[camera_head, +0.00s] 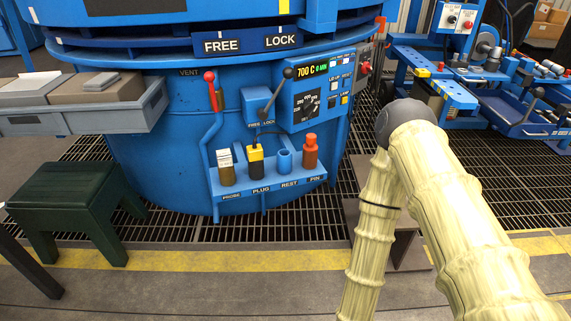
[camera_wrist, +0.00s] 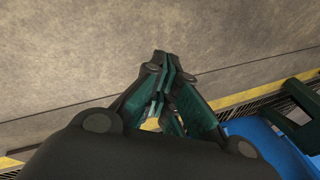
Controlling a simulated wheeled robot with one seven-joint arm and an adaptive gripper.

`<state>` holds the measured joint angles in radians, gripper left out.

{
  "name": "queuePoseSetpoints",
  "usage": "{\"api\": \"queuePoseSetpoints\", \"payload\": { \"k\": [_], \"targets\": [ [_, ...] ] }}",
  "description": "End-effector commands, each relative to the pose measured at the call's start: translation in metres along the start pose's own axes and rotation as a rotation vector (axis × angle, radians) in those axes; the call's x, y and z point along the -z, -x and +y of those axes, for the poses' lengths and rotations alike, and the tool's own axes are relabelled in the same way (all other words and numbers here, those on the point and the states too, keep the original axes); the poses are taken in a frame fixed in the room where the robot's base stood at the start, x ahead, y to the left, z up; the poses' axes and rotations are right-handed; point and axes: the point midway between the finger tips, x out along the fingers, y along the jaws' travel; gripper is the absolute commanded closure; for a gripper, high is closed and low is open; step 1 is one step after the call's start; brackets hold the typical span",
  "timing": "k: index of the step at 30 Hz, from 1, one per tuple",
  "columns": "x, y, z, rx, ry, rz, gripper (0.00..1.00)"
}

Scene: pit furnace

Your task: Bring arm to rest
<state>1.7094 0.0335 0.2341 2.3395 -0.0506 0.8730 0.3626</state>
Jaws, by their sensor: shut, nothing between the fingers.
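My arm, in a pale ribbed sleeve, fills the right side of the head view, bent with its grey joint uppermost. My gripper is outside the head view. In the wrist view my gripper (camera_wrist: 162,62) is shut, its dark green and black fingers together with nothing between them. It hangs over bare grey floor (camera_wrist: 70,50), apart from any object.
The blue furnace (camera_head: 150,150) stands ahead, with a shelf (camera_head: 270,187) holding several tools. A dark green stool (camera_head: 70,195) and grey tray (camera_head: 85,122) are at left. A blue workbench (camera_head: 450,95) is at right. A yellow line (camera_head: 200,261) crosses the floor.

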Motion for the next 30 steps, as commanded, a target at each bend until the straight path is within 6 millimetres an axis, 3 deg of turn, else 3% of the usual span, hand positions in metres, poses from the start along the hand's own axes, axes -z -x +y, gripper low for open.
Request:
{"api": "queuePoseSetpoints", "payload": {
  "k": [1, 3, 6, 14, 26, 30],
  "targets": [
    [-0.003, 0.009, 0.024, -0.048, 0.044, -0.02, 1.0],
    [-0.006, 0.019, 0.053, -0.106, 0.105, -0.049, 1.0],
    [-0.01, 0.034, 0.087, -0.172, 0.174, -0.088, 1.0],
    [-0.021, 0.074, 0.155, -0.307, 0.306, -0.19, 1.0],
    [-0.014, 0.126, 0.138, -0.309, 0.312, -0.194, 1.0],
    [-0.01, 0.153, 0.129, -0.309, 0.312, -0.194, 1.0]
  ]
}}
